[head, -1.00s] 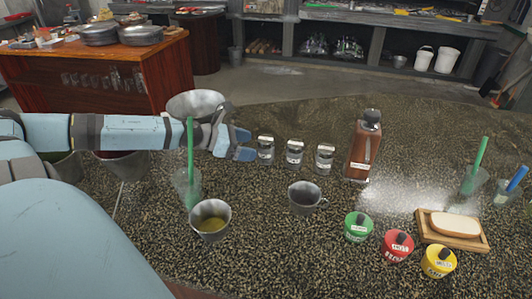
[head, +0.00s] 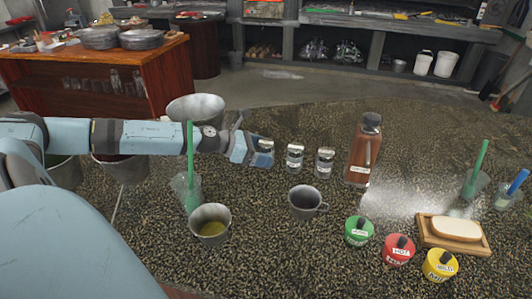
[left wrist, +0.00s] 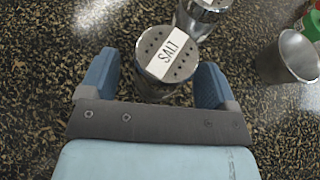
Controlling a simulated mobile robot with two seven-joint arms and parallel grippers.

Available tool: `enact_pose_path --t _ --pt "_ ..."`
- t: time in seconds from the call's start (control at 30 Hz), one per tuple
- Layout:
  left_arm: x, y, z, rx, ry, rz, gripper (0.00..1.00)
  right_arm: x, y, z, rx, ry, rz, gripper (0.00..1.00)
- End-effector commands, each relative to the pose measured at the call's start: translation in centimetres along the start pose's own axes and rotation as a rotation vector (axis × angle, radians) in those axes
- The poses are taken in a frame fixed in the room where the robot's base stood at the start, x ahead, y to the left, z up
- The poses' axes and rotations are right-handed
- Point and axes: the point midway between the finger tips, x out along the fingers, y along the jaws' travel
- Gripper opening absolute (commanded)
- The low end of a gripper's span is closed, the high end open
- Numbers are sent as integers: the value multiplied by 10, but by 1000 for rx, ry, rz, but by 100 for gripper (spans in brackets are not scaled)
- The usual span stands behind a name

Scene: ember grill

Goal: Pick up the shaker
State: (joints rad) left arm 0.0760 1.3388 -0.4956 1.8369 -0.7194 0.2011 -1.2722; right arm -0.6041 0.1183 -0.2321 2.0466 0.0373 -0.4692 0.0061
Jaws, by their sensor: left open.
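My right gripper is not in view.
A brown bottle (head: 364,150) stands right of the shakers. A metal cup (head: 306,202) stands in front of them. Labelled green (head: 358,231), red and yellow jars sit front right.

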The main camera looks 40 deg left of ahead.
Motion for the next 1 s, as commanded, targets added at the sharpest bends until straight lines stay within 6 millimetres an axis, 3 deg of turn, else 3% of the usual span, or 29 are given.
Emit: enact_pose_path --t 0.43,0.63,1.0 --pt "7 0 0 1 1 -1 82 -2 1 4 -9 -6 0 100" --pt "7 0 0 1 0 -1 36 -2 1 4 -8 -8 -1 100" --pt "6 0 3 2 0 -1 35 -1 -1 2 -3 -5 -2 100"
